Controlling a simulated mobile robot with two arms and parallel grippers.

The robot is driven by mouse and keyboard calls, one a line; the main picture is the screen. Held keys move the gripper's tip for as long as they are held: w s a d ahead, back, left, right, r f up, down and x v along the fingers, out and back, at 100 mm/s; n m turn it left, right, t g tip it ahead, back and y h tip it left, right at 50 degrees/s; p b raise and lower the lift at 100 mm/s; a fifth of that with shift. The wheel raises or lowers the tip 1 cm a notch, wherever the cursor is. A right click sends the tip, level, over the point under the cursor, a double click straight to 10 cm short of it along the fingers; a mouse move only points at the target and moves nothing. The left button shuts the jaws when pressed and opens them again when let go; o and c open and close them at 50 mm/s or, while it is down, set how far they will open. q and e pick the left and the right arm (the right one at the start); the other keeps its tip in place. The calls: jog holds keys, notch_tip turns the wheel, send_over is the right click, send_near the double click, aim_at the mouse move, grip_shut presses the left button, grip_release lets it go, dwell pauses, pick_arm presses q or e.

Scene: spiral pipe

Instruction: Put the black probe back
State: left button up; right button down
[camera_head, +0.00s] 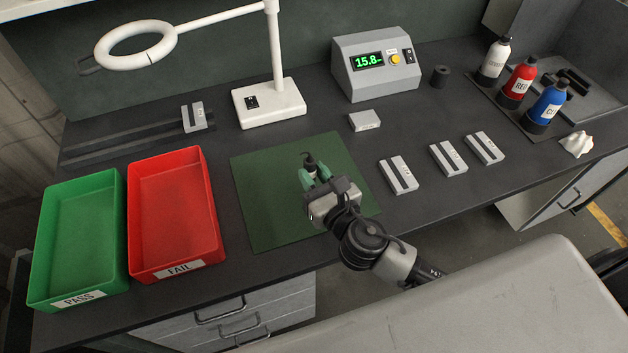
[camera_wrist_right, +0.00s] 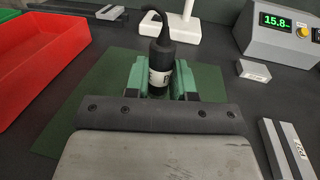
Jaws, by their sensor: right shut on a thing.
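My right gripper (camera_head: 315,177) is over the green mat (camera_head: 262,208), with its fingers pointing toward the back of the bench. It is shut on the black probe (camera_head: 309,161). In the right wrist view the probe (camera_wrist_right: 160,58) stands between the two green fingers, with a white labelled band low on its body and a dark curved cable or tip at its top. The lower end of the probe is hidden by the gripper. A short black cylinder (camera_head: 441,75), possibly a holder, stands right of the meter. My left gripper is not in view.
A grey meter (camera_head: 376,72) reads 15.8. A white ring lamp (camera_head: 268,103) stands behind the mat. The red FAIL tray (camera_head: 172,215) and green PASS tray (camera_head: 80,240) are at the left. Several grey blocks (camera_head: 448,159) and bottles (camera_head: 518,82) are at the right.

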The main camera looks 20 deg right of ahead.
jog(key=shift+f, duration=0.8)
jog(key=shift+f, duration=0.2)
jog(key=c, duration=0.9)
grip_release()
jog(key=shift+r, duration=0.1)
jog(key=shift+c, duration=0.2)
jog(key=shift+r, duration=0.2)
jog(key=b+v, duration=0.1)
jog(key=v, duration=0.4)
jog(key=b+v, duration=0.2)
jog(key=v, duration=0.3)
jog(key=shift+s+f, duration=0.25)
jog(key=shift+s+d+r, duration=0.2)
jog(key=shift+s, duration=0.55)
